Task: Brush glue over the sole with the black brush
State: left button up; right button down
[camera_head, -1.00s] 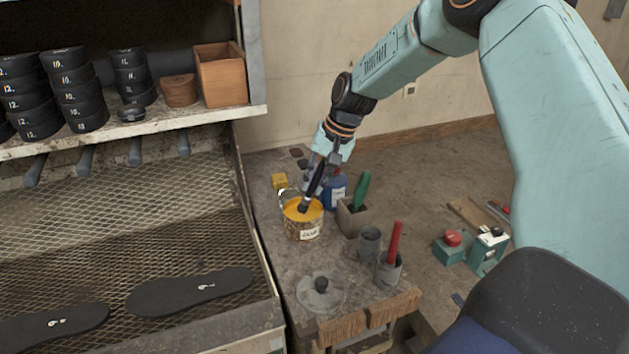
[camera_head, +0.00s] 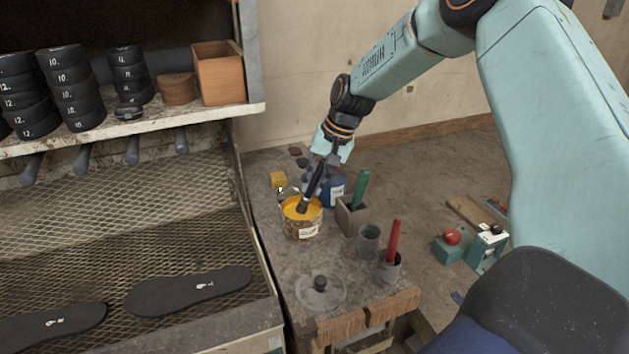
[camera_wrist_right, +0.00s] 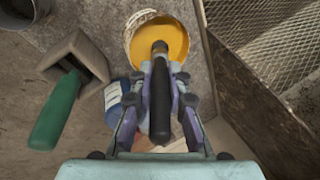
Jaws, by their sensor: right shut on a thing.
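My right gripper (camera_head: 318,178) is shut on the black brush (camera_head: 309,196) and holds it tilted, its lower end in the mouth of the glue pot (camera_head: 303,229). The pot holds yellow-orange glue. In the right wrist view the gripper (camera_wrist_right: 158,88) grips the black handle (camera_wrist_right: 160,105), and the brush's far end is over or in the yellow glue (camera_wrist_right: 178,50); how deep it sits I cannot tell. Two black soles lie on the mesh rack at the lower left: one sole (camera_head: 188,291) nearer the pot, another sole (camera_head: 50,325) farther left. My left gripper is not in view.
A green-handled tool (camera_head: 360,188) stands in a square holder (camera_head: 350,217), and a red-handled tool (camera_head: 394,240) in a grey cup.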

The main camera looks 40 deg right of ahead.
jog(key=shift+w+a+f, duration=0.1)
jog(key=shift+s+f, duration=0.15)
jog(key=shift+s, duration=0.05)
jog(key=shift+w, duration=0.1)
dwell(0.4)
notch_tip(320, 180, up, 2)
jog(key=shift+p, duration=0.95)
notch_tip(320, 180, up, 3)
jog(key=p, duration=0.3)
jog(key=shift+r+p, duration=0.95)
jog(key=shift+r, duration=0.15)
